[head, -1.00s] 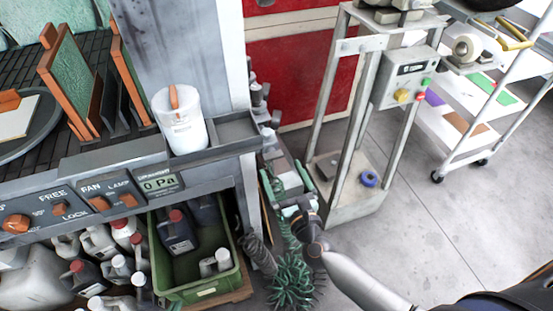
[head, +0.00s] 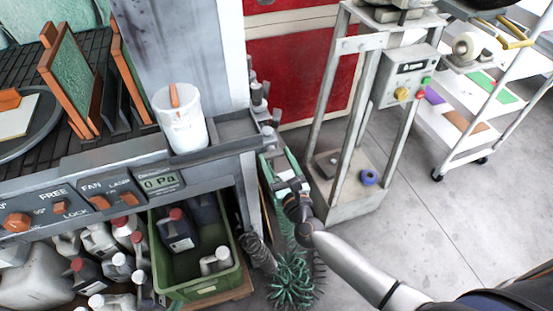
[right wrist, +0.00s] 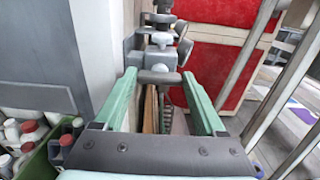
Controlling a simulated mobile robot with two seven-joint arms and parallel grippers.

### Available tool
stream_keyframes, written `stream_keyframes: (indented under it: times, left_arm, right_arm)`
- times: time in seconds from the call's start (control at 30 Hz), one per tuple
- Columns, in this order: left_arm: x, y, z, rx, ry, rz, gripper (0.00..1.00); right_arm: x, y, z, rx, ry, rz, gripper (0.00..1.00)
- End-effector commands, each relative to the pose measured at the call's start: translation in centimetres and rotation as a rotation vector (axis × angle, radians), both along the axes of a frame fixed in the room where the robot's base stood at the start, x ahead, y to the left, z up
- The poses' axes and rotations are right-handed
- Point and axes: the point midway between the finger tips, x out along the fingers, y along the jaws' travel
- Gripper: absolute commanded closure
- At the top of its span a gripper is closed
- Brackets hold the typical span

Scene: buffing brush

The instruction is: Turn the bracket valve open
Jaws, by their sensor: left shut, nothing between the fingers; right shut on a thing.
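The bracket valve is a grey metal fitting (right wrist: 160,40) on the side of the grey post, with knobs and a dark lever handle (right wrist: 158,76). In the head view its fittings (head: 259,95) run down beside the post. My right gripper (head: 280,160) reaches up to it from below. In the right wrist view its green fingers (right wrist: 159,78) stand on either side of the dark handle and are shut on it. The exact contact at the fingertips is small and hard to see. My left gripper is not in view.
A grey bench with a white cup (head: 180,118) stands left of the valve. A green crate (head: 200,288) of bottles sits below it. A metal frame stand (head: 348,205) is close on the right.

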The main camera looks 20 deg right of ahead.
Motion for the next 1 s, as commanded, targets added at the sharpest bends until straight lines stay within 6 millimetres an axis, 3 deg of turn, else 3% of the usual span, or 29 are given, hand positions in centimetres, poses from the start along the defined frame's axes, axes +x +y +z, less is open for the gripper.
stream_keyframes:
  times: [0.07, 0.43, 0.77, 1.0]
  left_arm:
    - [-0.02, -0.03, 0.00, 0.000, 0.000, 0.000, 1.00]
    - [-0.03, -0.05, 0.02, -0.001, 0.000, 0.000, 1.00]
    - [-0.02, -0.07, 0.12, -0.001, 0.000, 0.000, 1.00]
    - [-0.02, -0.07, 0.34, -0.002, -0.001, 0.000, 1.00]
  right_arm:
    - [-0.02, 0.01, 0.00, 0.000, 0.000, 0.000, 0.43]
    - [-0.03, 0.01, -0.01, 0.000, 0.000, 0.000, 0.83]
    - [-0.04, 0.03, -0.03, -0.054, -0.001, 0.000, 0.83]
    - [-0.07, 0.09, -0.04, -0.209, -0.005, 0.000, 0.83]
